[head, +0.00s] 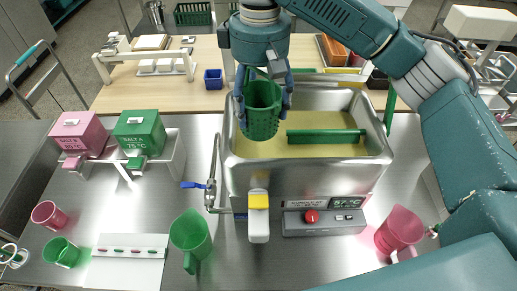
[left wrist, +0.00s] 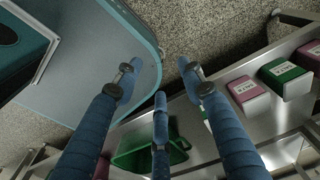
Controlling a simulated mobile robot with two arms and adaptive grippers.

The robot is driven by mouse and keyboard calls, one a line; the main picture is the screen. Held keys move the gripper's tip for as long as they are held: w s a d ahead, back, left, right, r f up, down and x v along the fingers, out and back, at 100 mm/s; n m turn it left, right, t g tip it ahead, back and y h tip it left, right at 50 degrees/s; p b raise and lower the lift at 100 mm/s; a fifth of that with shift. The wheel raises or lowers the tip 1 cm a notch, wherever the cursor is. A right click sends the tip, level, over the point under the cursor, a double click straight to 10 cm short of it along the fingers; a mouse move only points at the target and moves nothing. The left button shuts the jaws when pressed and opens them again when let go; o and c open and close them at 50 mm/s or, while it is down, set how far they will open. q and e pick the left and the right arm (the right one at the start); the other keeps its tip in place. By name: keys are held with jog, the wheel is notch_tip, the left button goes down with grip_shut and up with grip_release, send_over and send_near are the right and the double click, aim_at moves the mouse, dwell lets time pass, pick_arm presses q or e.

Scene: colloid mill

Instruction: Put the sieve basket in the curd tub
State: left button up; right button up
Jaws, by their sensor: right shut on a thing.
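The green sieve basket (head: 263,122), with holes in its wall, is upright in my right gripper (head: 263,88). The gripper points down with its blue fingers shut on the basket's upper part. The basket is over the left part of the steel curd tub (head: 306,178), which holds yellow content. Its lower end overlaps the yellow surface in the picture; I cannot tell whether it touches. My left gripper (left wrist: 160,78) shows only in the left wrist view, its fingers spread and empty over the floor and a bench edge.
A green bar (head: 327,136) lies across the tub's right part. A tap and pipe (head: 212,185) stand at its left, a control box (head: 323,222) in front. A green jug (head: 191,234), a red jug (head: 399,232) and salt boxes (head: 139,131) stand around it.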

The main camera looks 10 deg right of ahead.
notch_tip(320, 180, down, 7)
jog(key=shift+s+d+r+p, duration=0.1)
jog(key=shift+s+p, duration=0.05)
jog(key=shift+p, duration=0.55)
notch_tip(320, 180, down, 8)
jog(key=shift+r+p, duration=0.15)
jog(key=shift+p, duration=0.6)
jog(key=shift+w, duration=0.2)
pick_arm(q)
jog(key=r, duration=0.1)
jog(key=s+r, duration=0.1)
jog(key=shift+s+d+r, duration=0.1)
jog(key=shift+s+r, duration=0.2)
jog(key=shift+r, duration=0.1)
pick_arm(e)
jog(key=shift+s, duration=0.1)
jog(key=shift+f, duration=0.25)
jog(key=o, duration=1.2)
